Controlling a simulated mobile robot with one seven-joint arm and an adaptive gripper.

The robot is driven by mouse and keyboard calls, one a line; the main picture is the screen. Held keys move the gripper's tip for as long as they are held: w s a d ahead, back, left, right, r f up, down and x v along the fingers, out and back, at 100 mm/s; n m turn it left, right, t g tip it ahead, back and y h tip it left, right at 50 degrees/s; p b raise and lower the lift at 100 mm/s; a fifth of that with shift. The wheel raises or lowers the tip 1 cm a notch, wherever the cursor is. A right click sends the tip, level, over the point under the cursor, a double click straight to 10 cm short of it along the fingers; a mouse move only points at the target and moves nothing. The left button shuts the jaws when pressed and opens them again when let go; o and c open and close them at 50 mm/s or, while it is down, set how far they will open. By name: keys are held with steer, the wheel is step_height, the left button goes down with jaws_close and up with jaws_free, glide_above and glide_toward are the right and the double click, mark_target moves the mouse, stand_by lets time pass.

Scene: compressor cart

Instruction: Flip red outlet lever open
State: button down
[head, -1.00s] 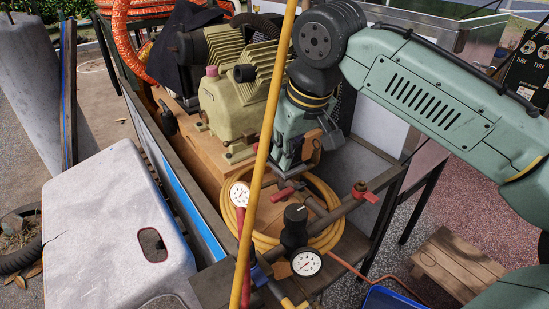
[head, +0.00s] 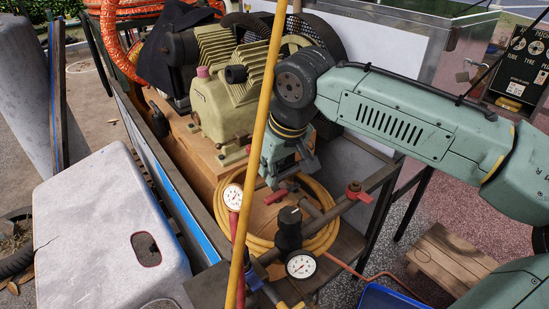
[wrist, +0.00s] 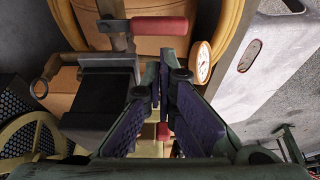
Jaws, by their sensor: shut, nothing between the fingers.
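A red lever (head: 276,197) lies on the pipework inside the coiled yellow hose. Which red handle is the outlet lever is not certain; a second red handle (head: 358,192) sits on the pipe to the right. My gripper (head: 272,184) points down just above the first lever, its fingers shut and empty. In the wrist view, a red lever (wrist: 160,25) lies crosswise beyond my fingertips (wrist: 158,66), with a visible gap in the picture. Contact cannot be told from the head view, where the gripper partly hides the area.
A white-faced gauge (head: 233,196) stands left of the gripper. A black knob (head: 289,228) and another gauge (head: 301,264) stand in front. A yellow pole (head: 254,165) crosses the head view close by. The compressor (head: 222,105) stands behind.

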steer(key=shift+x, duration=1.65)
